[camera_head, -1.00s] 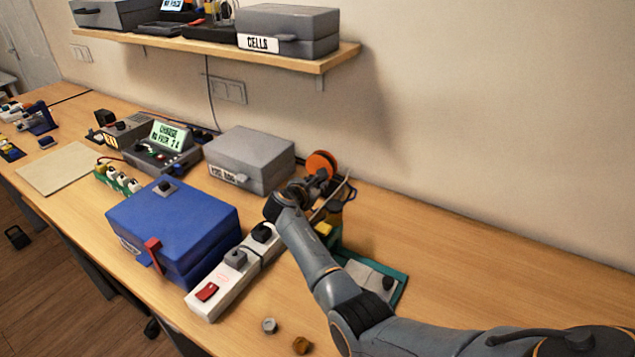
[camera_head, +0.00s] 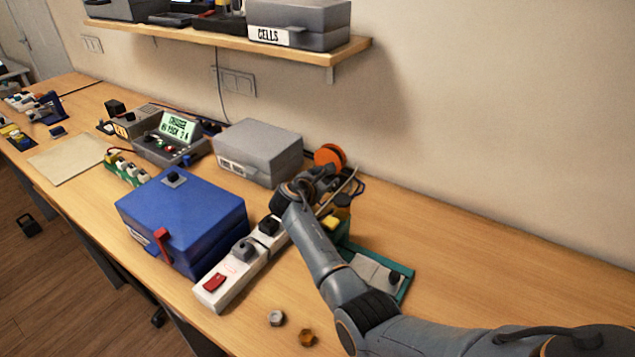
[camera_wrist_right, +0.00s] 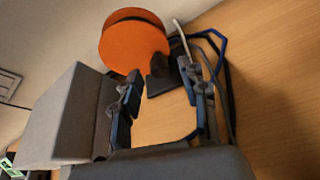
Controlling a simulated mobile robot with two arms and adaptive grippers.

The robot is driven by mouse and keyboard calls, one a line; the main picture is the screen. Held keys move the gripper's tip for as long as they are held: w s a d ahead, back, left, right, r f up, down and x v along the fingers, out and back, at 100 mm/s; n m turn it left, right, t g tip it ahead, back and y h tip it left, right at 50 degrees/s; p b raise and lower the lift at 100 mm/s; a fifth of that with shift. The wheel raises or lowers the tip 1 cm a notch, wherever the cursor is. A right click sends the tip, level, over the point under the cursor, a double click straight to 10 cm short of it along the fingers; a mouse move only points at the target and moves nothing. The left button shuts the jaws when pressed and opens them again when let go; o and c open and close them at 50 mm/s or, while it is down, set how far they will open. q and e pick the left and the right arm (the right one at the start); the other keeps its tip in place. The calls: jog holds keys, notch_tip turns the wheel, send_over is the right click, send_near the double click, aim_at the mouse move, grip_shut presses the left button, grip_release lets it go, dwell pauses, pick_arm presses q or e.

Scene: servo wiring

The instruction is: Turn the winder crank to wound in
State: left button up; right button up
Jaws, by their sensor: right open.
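The winder shows as an orange disc (camera_head: 330,157) at the back of the bench, near the wall. In the right wrist view the orange disc (camera_wrist_right: 134,44) fills the top middle, with a dark block (camera_wrist_right: 163,76) below its right side. A thin pale rod (camera_wrist_right: 181,40) rises beside the disc; I cannot tell whether it is the crank. My right gripper (camera_wrist_right: 164,82) is open, its fingers apart with bare bench between them. The disc lies beyond the fingertips. In the head view my wrist covers most of the right gripper (camera_head: 328,175). My left gripper is not in view.
A grey box (camera_head: 258,150) stands left of the winder and close to the gripper. Dark and blue cables (camera_wrist_right: 222,65) lie on its right. A blue case (camera_head: 182,215), a power strip (camera_head: 240,268) and a teal-edged tray (camera_head: 406,287) are nearer. The right bench is clear.

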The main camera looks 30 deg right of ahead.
jog(key=v, duration=1.1)
